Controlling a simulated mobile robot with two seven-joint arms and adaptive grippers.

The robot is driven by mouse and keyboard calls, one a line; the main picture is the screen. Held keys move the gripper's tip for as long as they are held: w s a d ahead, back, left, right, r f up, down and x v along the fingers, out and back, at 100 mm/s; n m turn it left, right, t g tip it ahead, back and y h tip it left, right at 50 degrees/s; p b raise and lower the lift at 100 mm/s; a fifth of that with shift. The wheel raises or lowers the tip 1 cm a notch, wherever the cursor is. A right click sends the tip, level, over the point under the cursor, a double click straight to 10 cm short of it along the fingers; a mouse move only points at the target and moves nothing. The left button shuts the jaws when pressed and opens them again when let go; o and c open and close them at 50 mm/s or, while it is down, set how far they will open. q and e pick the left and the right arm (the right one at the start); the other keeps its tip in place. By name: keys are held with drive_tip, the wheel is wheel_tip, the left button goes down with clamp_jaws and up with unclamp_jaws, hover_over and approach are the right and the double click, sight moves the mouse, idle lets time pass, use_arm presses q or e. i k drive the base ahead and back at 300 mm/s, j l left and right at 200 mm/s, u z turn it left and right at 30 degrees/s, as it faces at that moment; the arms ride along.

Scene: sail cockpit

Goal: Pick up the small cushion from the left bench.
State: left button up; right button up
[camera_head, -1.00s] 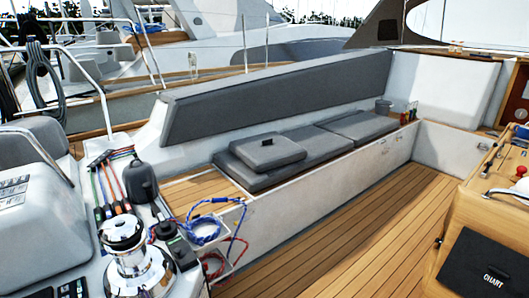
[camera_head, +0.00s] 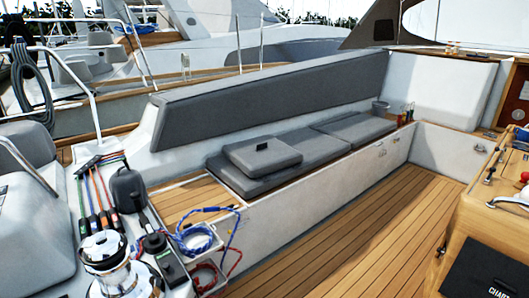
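The small grey cushion (camera_head: 262,156) lies flat on top of the long grey bench pad, near its front-left end. It has a small dark patch or handle on its upper face. The bench (camera_head: 330,178) has white sides and runs from the middle toward the back right, with a tall grey backrest (camera_head: 270,103) behind it. Neither of my grippers shows in the head view.
A console at the left holds a chrome winch (camera_head: 104,250), coloured lines and a black winch handle bag (camera_head: 127,190). Blue rope (camera_head: 198,236) hangs by the bench's near end. A wooden table (camera_head: 490,215) stands at right. The teak floor (camera_head: 350,235) between is clear.

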sight(261, 155)
drive_tip(key=i+l+z, duration=0.15)
drive_tip(key=i, duration=1.4)
